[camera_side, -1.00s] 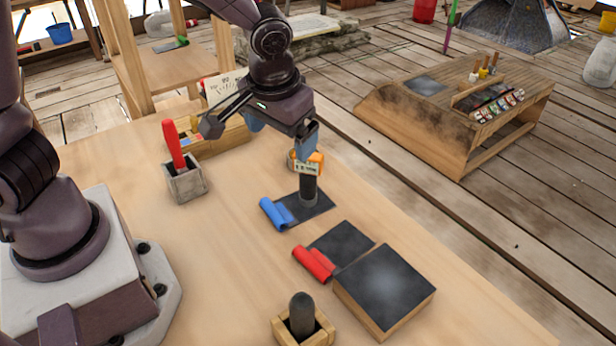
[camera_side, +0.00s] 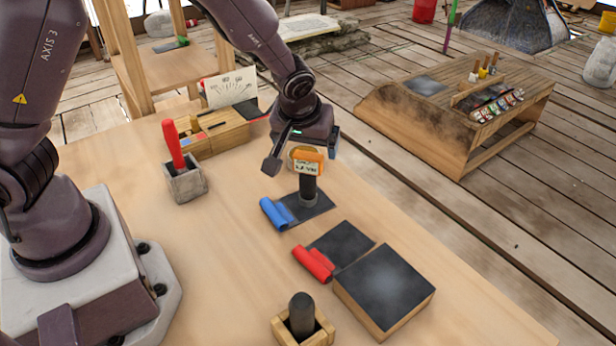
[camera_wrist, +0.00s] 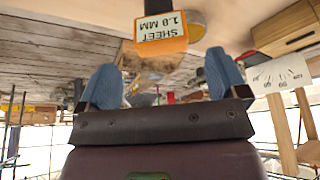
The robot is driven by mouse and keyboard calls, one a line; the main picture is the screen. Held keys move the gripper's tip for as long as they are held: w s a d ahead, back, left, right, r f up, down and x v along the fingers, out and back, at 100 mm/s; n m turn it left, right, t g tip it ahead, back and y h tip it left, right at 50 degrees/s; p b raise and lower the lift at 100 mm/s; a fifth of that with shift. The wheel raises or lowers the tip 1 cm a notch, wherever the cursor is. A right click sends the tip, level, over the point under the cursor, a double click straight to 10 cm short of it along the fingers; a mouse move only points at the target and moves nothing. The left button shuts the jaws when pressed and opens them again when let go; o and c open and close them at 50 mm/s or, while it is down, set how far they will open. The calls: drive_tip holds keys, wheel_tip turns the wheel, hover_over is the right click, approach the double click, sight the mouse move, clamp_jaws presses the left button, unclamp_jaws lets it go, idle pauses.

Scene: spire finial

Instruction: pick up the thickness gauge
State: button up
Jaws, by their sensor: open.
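The thickness gauge (camera_side: 308,162) has an orange head with a white display on a dark upright stem. It stands on a dark sheet (camera_side: 318,203) with a blue roll at its left edge. My gripper (camera_wrist: 163,76) is open and empty. Its two blue-padded fingers lie either side of the gauge's line in that view, with the head beyond the tips. In the side view my gripper (camera_side: 318,142) is just behind and above the gauge, its fingers mostly hidden.
A second dark sheet with a red roll (camera_side: 314,262) and a dark-topped block (camera_side: 385,285) lie in front. A dark peg in a wooden holder (camera_side: 301,316) is near the front edge. A red-handled tool (camera_side: 173,145) stands in a grey block at left. A wooden box (camera_side: 215,133) is behind.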

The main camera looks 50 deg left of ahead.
sight(308, 155)
drive_tip(key=x, duration=0.4)
drive_tip(key=shift+a+f, duration=0.15)
drive_tip(key=shift+f, duration=0.2)
drive_tip(key=c, duration=1.2)
drive_tip(key=shift+r, duration=0.15)
